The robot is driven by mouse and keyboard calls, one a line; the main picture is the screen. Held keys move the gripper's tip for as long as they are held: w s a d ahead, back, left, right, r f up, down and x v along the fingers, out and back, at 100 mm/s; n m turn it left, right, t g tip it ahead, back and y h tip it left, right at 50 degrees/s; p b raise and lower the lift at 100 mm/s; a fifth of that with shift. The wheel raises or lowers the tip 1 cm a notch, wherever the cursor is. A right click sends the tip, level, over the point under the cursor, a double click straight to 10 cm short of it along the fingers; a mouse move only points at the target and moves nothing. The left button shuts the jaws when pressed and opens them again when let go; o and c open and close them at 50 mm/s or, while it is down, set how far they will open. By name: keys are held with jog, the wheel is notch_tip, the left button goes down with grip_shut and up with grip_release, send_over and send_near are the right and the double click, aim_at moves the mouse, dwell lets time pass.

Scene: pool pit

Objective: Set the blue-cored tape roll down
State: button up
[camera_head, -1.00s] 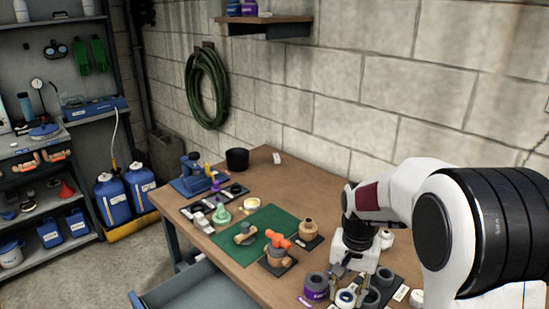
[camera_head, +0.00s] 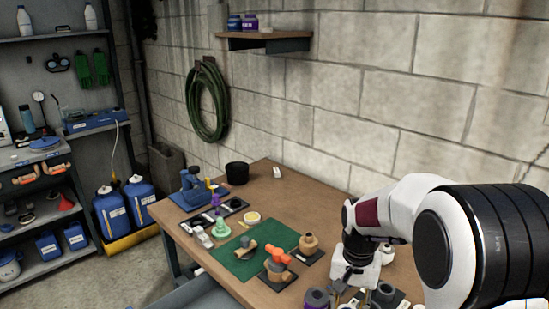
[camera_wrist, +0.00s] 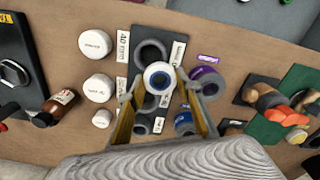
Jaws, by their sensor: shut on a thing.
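The blue-cored tape roll (camera_wrist: 160,77) is a white ring with a blue inner ring and a dark hole, face-on in the wrist view. My gripper (camera_wrist: 160,92) is shut on it, a finger on each side. The roll is over the dark tray (camera_wrist: 178,50) of grey rings and partly covers it. I cannot tell whether the roll touches the tray. In the head view my gripper (camera_head: 350,291) is low at the picture's bottom edge, and the roll is mostly cut off there.
A purple-labelled roll (camera_wrist: 207,82) and a blue-labelled container (camera_wrist: 184,122) are close on the right. White round containers (camera_wrist: 98,88) and a brown bottle (camera_wrist: 57,106) are on the left. A green mat (camera_head: 240,262) holds pipe fittings. Bare wood shows at the bench's back (camera_head: 300,192).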

jog(key=shift+s+f+n, duration=0.2)
jog(key=shift+f+n, duration=0.2)
jog(key=shift+n, duration=0.7)
jog(key=shift+s+f+n, duration=0.2)
jog(key=shift+f+n, duration=0.2)
jog(key=shift+n, duration=0.7)
jog(key=shift+a+r+n, duration=0.1)
jog(key=shift+a+n, duration=0.3)
jog(key=shift+a, duration=0.4)
jog(key=s+a+f+n, duration=0.3)
jog(key=a+f+n, duration=0.2)
jog(key=a+n, duration=0.4)
jog(key=s+a+f+n, duration=0.4)
jog(key=a+f+n, duration=0.1)
jog(key=a+n, duration=0.5)
jog(key=shift+s+a+f, duration=0.2)
jog(key=shift+a+f, duration=0.2)
jog(key=shift+a, duration=0.35)
jog(key=shift+f, duration=2.5)
